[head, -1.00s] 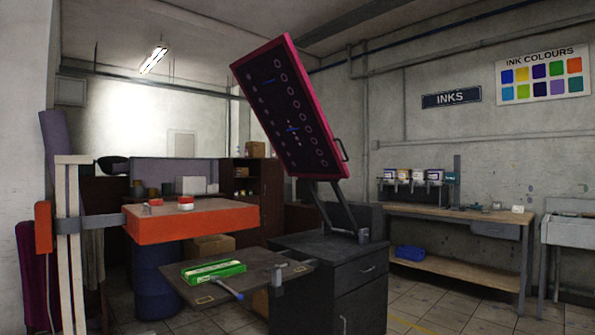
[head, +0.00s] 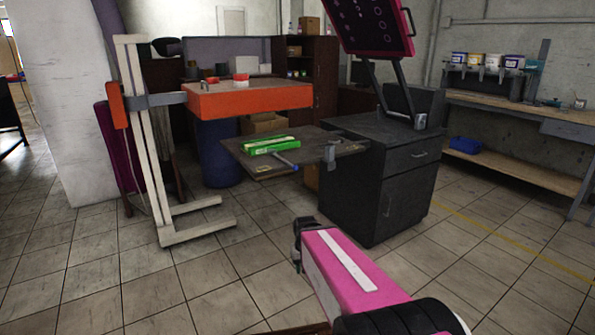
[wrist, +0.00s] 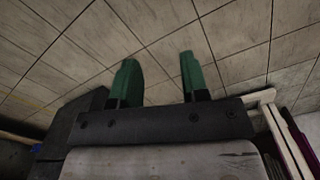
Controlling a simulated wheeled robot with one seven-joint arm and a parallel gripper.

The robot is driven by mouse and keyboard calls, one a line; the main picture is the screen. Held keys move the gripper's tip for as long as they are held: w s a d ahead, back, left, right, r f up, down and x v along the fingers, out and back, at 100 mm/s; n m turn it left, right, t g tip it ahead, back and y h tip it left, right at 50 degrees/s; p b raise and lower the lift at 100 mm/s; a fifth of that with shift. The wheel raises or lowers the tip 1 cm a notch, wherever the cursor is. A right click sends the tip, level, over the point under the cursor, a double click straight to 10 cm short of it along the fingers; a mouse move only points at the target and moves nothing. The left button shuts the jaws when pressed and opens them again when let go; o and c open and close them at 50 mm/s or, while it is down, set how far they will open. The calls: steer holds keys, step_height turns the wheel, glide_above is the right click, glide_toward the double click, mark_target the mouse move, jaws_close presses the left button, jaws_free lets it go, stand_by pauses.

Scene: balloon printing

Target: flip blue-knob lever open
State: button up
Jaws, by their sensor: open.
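A lever with a blue handle (head: 286,160) shows at the front edge of the dark platen board (head: 250,168), in the middle of the head view. It lies beside a green box-like item (head: 268,146) on that board. My gripper (wrist: 159,78) is open and empty in the wrist view, its two green fingers apart over bare floor tiles. The lever does not show in the wrist view. In the head view my pink arm reaches in from the bottom, below and apart from the board; the fingers cannot be made out there.
A dark cabinet (head: 380,185) stands right of the board, with a raised pink-framed screen (head: 375,25) above it. An orange unit (head: 250,101) on a pale stand (head: 150,150) is behind left. A workbench (head: 520,110) stands at right. The tiled floor in front is clear.

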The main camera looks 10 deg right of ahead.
steer(key=c, duration=0.5)
steer(key=shift+w, duration=0.3)
jaws_close()
steer(key=w+a+r+n+t+h, duration=0.1)
steer(key=w+r+n+h, duration=0.1)
steer(key=w+r+h, duration=0.4)
steer(key=w+a+r+n+t+h, duration=0.2)
steer(key=w+r, duration=0.2)
steer(key=w, duration=0.5)
steer(key=w+a+r+t+h, duration=0.1)
steer(key=w+a+r+h, duration=0.1)
steer(key=r, duration=0.3)
steer(key=w+a+r+t+h, duration=0.1)
steer(key=w+a+r+h, duration=0.1)
steer(key=w+a+r, duration=0.2)
steer(key=w+a+r+n+t+h, duration=0.1)
steer(key=w+a+r+t+h, duration=0.1)
steer(key=r, duration=0.6)
steer(key=shift+w+a+r, duration=0.2)
steer(key=shift+w+a, duration=0.45)
steer(key=shift+a, duration=0.15)
